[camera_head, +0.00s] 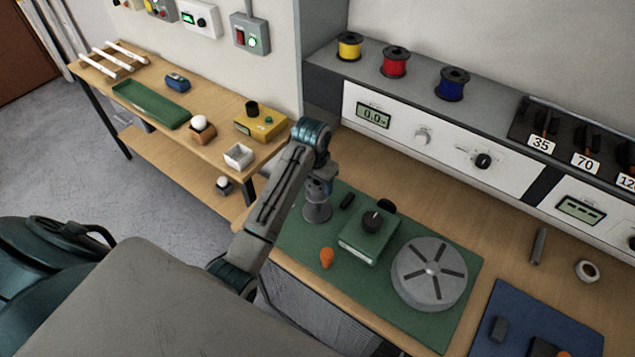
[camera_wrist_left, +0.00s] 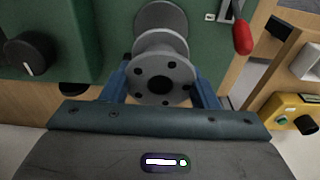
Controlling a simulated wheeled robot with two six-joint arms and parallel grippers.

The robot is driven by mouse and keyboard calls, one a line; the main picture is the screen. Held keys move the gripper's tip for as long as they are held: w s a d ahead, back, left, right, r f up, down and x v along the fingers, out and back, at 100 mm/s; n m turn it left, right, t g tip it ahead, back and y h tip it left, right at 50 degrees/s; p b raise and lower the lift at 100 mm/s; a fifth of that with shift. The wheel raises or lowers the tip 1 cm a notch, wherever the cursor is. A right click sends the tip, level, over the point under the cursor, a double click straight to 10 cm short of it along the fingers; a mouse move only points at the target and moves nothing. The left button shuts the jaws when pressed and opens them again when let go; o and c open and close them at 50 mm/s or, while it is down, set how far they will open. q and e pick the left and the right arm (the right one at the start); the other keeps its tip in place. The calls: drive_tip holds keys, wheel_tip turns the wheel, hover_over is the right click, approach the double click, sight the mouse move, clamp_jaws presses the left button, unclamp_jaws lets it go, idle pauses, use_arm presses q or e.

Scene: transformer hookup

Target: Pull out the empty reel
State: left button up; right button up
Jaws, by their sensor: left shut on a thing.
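The empty reel (camera_head: 317,211) is a bare grey spool with two flanges, upright at the left end of the green mat (camera_head: 455,318). My left gripper (camera_head: 319,187) comes down on it from above. In the left wrist view the reel (camera_wrist_left: 162,78) sits between the two blue fingers of my left gripper (camera_wrist_left: 161,88), which are shut on it. Whether its lower flange touches the mat is hard to tell. My right gripper is not in view.
A green box with a black knob (camera_head: 368,238) stands close right of the reel, with an orange-handled item (camera_head: 327,258) in front. A grey slotted disc (camera_head: 430,273) lies farther right. Yellow, red and blue spools (camera_head: 452,84) stand on the shelf behind.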

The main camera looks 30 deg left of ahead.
use_arm(q)
drive_tip(key=shift+r, duration=2.4)
